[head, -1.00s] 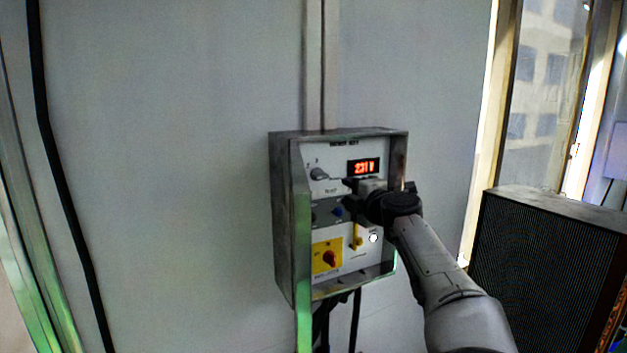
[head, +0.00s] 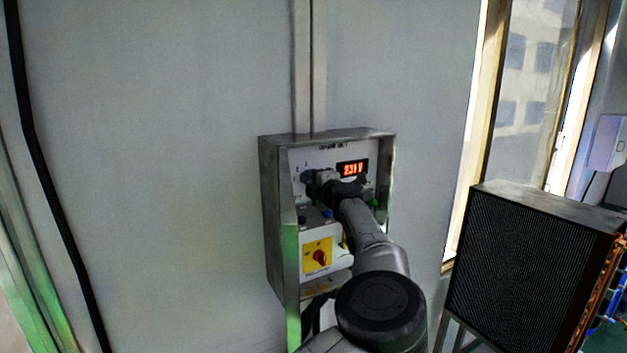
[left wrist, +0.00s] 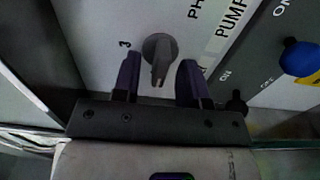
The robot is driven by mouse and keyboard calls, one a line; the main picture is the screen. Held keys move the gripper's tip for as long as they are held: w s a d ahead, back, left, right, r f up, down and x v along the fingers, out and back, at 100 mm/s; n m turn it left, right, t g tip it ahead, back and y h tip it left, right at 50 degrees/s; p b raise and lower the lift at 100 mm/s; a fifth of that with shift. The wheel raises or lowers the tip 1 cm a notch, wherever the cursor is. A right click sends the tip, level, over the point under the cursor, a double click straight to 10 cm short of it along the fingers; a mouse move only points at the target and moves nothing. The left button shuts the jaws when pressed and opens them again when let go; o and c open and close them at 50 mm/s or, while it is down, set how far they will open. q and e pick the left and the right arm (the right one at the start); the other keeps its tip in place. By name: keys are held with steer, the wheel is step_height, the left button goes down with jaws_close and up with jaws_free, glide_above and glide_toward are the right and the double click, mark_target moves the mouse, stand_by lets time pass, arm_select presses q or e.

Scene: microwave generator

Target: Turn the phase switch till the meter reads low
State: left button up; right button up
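The phase switch is a grey pointer knob (left wrist: 158,50) on the panel, with a "3" printed beside it in the left wrist view. In the head view the knob (head: 309,177) is partly hidden by my gripper. The meter (head: 352,169) shows red digits that look like 231 V. My left gripper (head: 324,184) is at the panel in front of the switch. In the left wrist view its two dark fingers (left wrist: 160,80) are open, one on each side of the knob, with a visible gap to it. My right gripper is not in view.
The panel sits in a metal box (head: 270,210) with raised side walls. Below the switch are a blue knob (left wrist: 300,58), a black toggle (left wrist: 236,103) and a red rotary switch (head: 319,257) on a yellow plate. A black-grilled unit (head: 530,270) stands at the right.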

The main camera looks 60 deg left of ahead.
arm_select(q)
steer(key=shift+c, duration=0.4)
jaws_close()
steer(key=m+p, duration=0.4)
steer(key=m, duration=0.4)
steer(key=shift+m+p, duration=0.35)
steer(key=shift+m, duration=0.05)
stand_by(0.5)
